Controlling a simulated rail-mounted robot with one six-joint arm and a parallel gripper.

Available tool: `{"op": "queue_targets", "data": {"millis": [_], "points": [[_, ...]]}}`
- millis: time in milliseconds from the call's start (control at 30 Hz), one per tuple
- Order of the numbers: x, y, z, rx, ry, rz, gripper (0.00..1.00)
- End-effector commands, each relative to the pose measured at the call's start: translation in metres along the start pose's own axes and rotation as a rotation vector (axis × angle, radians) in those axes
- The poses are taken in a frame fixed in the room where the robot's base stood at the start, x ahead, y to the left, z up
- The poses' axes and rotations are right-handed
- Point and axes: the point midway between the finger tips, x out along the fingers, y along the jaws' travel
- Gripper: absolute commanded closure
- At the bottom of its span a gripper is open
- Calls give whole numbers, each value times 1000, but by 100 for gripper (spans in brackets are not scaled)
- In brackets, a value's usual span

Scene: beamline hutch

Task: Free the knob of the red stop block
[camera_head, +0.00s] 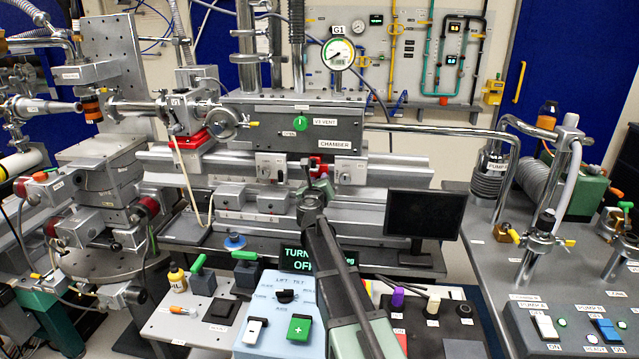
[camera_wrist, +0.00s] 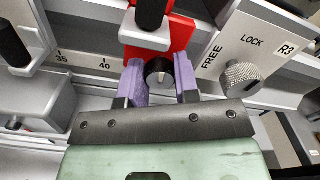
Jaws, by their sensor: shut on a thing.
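The red stop block (camera_wrist: 178,38) sits on the rail in the wrist view, behind my fingertips. Its small dark round knob (camera_wrist: 158,72) has a pale pointer line, which runs roughly up and down in the picture. My gripper (camera_wrist: 160,82) has its two purple fingers on either side of this knob, shut on it. The upper part of the block is partly covered by a grey piece with a black post. In the head view my gripper (camera_head: 318,188) is at the rail below the chamber, and my arm hides much of that spot.
A pale plate (camera_wrist: 252,45) marked FREE, LOCK and R3 is close on the right, with a knurled knob (camera_wrist: 243,78). A scale with 35 and 40 runs at left. A black monitor (camera_head: 424,213) stands right of my arm; a control panel (camera_head: 272,310) is below.

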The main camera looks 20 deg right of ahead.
Motion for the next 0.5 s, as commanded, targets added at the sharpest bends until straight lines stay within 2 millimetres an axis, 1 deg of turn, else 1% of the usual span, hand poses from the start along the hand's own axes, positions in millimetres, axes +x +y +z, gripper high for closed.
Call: {"op": "queue_targets", "data": {"millis": [300, 500], "points": [[0, 0, 0, -216, 0, 0, 94], [0, 0, 0, -327, 0, 0, 94]]}}
